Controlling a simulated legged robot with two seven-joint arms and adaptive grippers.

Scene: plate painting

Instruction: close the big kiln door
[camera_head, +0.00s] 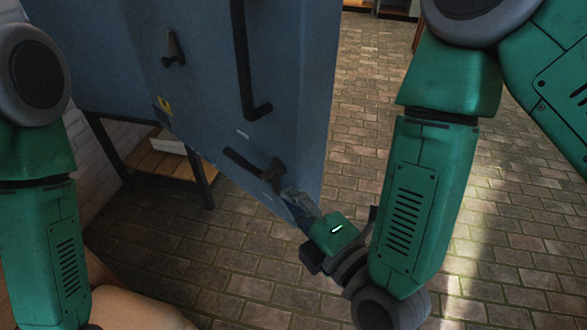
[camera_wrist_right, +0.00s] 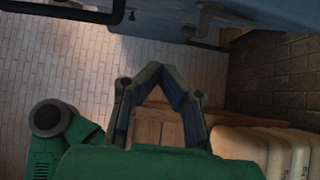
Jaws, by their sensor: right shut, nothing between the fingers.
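The big kiln (camera_head: 100,50) is blue-grey and fills the upper left of the head view. Its door (camera_head: 205,80) carries a long black bar handle (camera_head: 244,60), an upper black latch (camera_head: 174,48) and a lower black latch (camera_head: 258,165). How far the door stands open I cannot tell. My right gripper (camera_head: 288,195) is at the door's lower part, just below the lower latch; whether it touches is unclear. In the right wrist view its fingers (camera_wrist_right: 165,70) meet at the tips, empty, with a blue panel (camera_wrist_right: 240,12) above. My left gripper is out of view.
A low wooden shelf (camera_head: 160,160) on dark legs stands under the kiln at left, by a white brick wall (camera_head: 90,180). The brick-paved floor (camera_head: 370,70) is clear to the right of the door and in front. Dark furniture stands at the far top.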

